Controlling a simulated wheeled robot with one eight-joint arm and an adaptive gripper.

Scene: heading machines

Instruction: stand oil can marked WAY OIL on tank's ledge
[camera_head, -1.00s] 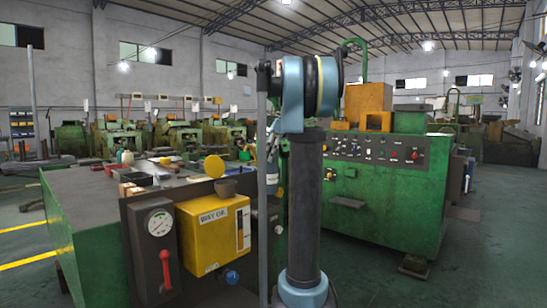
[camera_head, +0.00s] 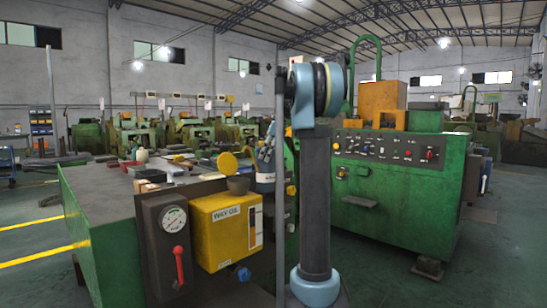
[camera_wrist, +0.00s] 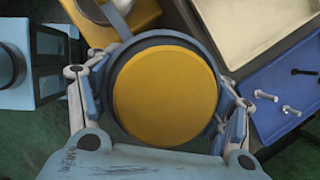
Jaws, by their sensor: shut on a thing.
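The yellow tank (camera_head: 222,238) has a WAY OIL plate on its front and hangs on the green machine's near side. A dark cup or funnel (camera_head: 238,185) sits on its top, with a round yellow disc (camera_head: 227,162) above it. My gripper (camera_head: 266,158) is right of the tank's top, partly hidden behind my arm. It is shut on a can whose pale side (camera_head: 264,178) shows; its marking is unreadable. In the wrist view my fingers (camera_wrist: 165,95) flank the can's round yellow top (camera_wrist: 166,95). The tank's yellow top (camera_wrist: 130,18) lies just beyond it. I cannot make out the ledge.
A gauge panel (camera_head: 172,230) with a red lever adjoins the tank on the left. A beige tray (camera_wrist: 235,58) and a blue tray (camera_wrist: 262,122) with bolts lie close right of the can. Small boxes clutter the machine top. A green control cabinet (camera_head: 390,205) stands right.

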